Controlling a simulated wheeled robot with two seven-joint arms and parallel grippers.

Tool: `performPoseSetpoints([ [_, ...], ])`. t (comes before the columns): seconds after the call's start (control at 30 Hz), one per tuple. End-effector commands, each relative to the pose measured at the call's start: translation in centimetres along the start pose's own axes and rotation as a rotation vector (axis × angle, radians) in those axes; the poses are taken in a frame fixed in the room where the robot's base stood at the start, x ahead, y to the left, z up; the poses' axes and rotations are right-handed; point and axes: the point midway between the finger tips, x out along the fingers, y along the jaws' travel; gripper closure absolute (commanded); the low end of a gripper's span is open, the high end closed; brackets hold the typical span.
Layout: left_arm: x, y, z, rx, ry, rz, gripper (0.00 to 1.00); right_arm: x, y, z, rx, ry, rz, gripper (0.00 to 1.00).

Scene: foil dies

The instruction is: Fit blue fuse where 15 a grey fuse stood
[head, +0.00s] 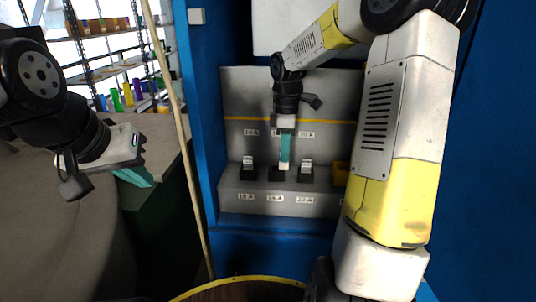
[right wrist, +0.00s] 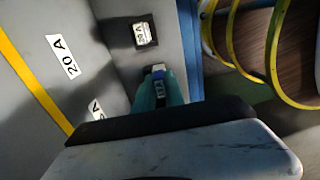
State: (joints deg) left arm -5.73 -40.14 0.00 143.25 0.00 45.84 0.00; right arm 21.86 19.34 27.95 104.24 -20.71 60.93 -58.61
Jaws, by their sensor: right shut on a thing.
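The grey fuse panel (head: 235,195) stands inside the blue cabinet, with a row of black holders under 10 A, 15 A and 20 A labels. Pale fuses stand in the left holder (head: 248,172) and the right holder (head: 306,176). My right gripper (head: 284,162) points down over the middle holder (head: 276,176), its teal fingers shut on a small labelled fuse (right wrist: 158,88). Its lower end looks pale in the head view; its colour and whether it touches the holder are unclear. My left gripper (head: 135,177) is away at the left; its jaw gap is hidden.
A yellow item (head: 341,173) sits at the right end of the panel ledge, partly behind my right arm. A pale pole (head: 180,120) stands left of the cabinet. A yellow-rimmed round thing (head: 240,281) is at the bottom. Shelves with coloured bottles are behind.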

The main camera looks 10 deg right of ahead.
Motion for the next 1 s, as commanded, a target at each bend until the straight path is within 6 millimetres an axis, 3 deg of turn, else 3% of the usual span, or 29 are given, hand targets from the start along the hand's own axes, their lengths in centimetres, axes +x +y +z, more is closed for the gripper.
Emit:
performPoseSetpoints([
  [0.2, 0.0, 0.0, 0.0, 0.000, 0.000, 0.000, 1.00, 0.2, 1.3, -2.1, -0.001, 0.000, 0.000, 1.00],
  [0.53, 0.0, 0.0, 0.0, 0.000, 0.000, 0.000, 1.00, 3.7, 1.3, -2.1, 0.000, -0.001, -0.003, 1.00],
  [0.9, 0.0, 0.0, 0.0, 0.000, -0.001, 0.000, 1.00, 4.1, 1.4, -2.2, -0.001, -0.001, 0.000, 1.00],
  [0.93, 0.0, 0.0, 0.0, 0.000, -0.001, 0.000, 1.00, 4.0, 1.4, -2.1, -0.001, -0.001, 0.000, 0.80],
  [1.0, 0.0, 0.0, 0.0, 0.000, -0.001, 0.000, 1.00, 4.0, 1.4, -2.1, -0.001, -0.001, 0.000, 0.66],
])
